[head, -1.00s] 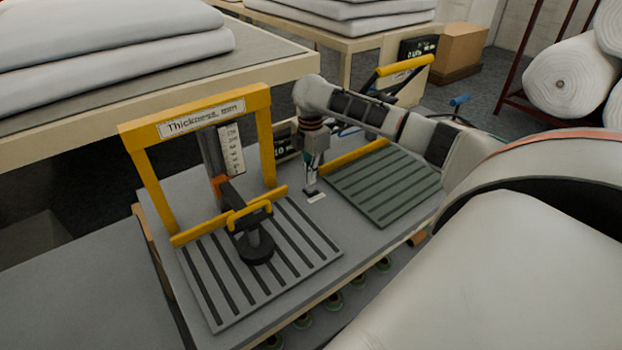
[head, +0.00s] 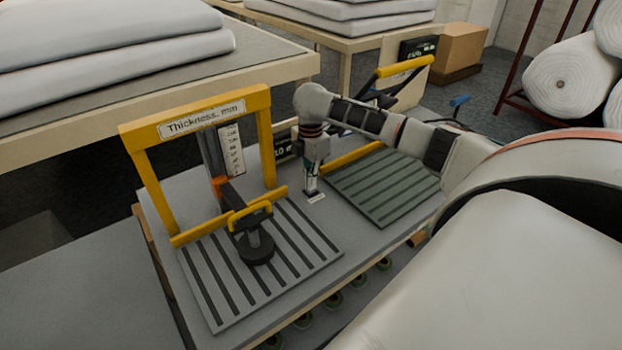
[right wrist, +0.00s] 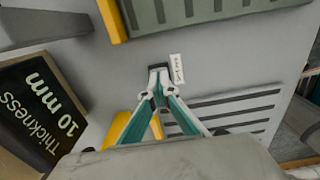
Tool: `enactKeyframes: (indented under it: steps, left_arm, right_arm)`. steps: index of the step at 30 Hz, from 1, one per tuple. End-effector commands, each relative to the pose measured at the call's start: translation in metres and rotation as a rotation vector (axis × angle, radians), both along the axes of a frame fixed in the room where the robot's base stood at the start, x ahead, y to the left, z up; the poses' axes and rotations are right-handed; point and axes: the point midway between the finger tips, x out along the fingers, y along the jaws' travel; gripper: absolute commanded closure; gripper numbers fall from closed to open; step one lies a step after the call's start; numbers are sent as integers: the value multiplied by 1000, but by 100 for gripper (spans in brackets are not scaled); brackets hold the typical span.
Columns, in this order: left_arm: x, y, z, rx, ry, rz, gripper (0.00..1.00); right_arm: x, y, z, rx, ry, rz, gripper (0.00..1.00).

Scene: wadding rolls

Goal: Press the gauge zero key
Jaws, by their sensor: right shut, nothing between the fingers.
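My right gripper (head: 312,195) is shut and empty, pointing down at the bench top between the two slatted plates. In the right wrist view its closed fingertips (right wrist: 157,72) are right beside a small white label (right wrist: 177,69) with print too small to read. The label also shows in the head view (head: 317,199). The key itself is not clearly seen; the fingertips may cover it, and I cannot tell if they touch it. The gauge display (right wrist: 40,105) reads "Thickness 10 mm". My left gripper is not in view.
The yellow thickness frame (head: 195,115) stands left of my gripper, with a black presser foot (head: 256,250) over a grey slatted plate (head: 205,295). A green slatted plate (head: 385,187) lies to the right. A yellow-handled lever (head: 405,66) stands behind it.

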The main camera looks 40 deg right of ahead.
Motion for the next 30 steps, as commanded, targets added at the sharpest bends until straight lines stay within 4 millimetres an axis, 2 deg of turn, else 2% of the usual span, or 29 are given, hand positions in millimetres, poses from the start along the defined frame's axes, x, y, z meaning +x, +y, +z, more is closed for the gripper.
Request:
enactKeyframes:
  steps: [17,30]
  left_arm:
    - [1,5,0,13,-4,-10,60]
    - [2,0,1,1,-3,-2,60]
  right_arm:
    - [0,0,-6,0,0,0,100]
    - [0,0,18,-2,0,1,100]
